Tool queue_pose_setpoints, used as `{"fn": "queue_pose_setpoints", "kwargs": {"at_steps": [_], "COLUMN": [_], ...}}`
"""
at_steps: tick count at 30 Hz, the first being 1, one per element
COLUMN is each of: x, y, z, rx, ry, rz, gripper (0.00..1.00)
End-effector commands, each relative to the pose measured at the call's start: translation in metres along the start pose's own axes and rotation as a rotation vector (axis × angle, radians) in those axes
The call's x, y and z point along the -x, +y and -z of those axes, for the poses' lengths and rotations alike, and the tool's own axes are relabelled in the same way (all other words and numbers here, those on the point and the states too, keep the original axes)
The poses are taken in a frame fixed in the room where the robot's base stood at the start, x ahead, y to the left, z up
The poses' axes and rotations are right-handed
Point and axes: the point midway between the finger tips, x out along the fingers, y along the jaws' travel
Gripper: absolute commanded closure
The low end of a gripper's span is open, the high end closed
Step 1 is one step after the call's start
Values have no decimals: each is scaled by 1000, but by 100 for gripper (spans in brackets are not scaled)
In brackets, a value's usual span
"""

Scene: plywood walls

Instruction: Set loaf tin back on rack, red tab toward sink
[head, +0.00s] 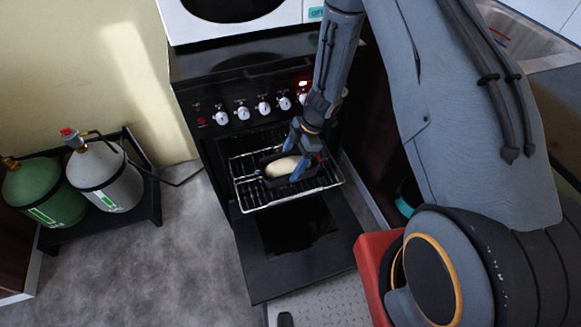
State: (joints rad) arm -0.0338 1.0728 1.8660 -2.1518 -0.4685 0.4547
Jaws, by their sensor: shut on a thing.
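The dark loaf tin (266,161) holds a pale loaf (282,166) and is at the wire rack (250,197), which is pulled out of the open oven. My gripper (297,160) is shut on the tin at its right part. A small red spot, likely the red tab (319,157), shows at the tin's right end, on the sink side. The fingers partly hide the tin. I cannot tell whether the tin rests fully on the rack bars. The sink (525,40) is at the upper right.
The oven door (265,275) hangs open below the rack. Stove knobs (242,113) line the front above. Two gas cylinders, green (42,192) and grey (105,175), stand in a dark stand at left. Bare floor (190,250) lies between.

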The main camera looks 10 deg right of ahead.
Motion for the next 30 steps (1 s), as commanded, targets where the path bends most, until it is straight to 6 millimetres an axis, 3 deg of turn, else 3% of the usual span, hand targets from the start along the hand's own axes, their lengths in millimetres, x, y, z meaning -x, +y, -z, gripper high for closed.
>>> {"fn": "queue_pose_setpoints", "kwargs": {"at_steps": [6, 22, 23, 24, 26, 30], "x": [-25, -33, -33, -33, -33, -33], "y": [0, 4, 4, 4, 4, 4], "z": [-10, -14, -14, -14, -14, -14], "rx": [-1, 0, 0, 0, 0, 0], "ry": [0, 0, 0, 0, 0, 0], "rz": [1, 0, 0, 0, 0, 0], "gripper": [57, 57, 25, 18, 11, 11]}}
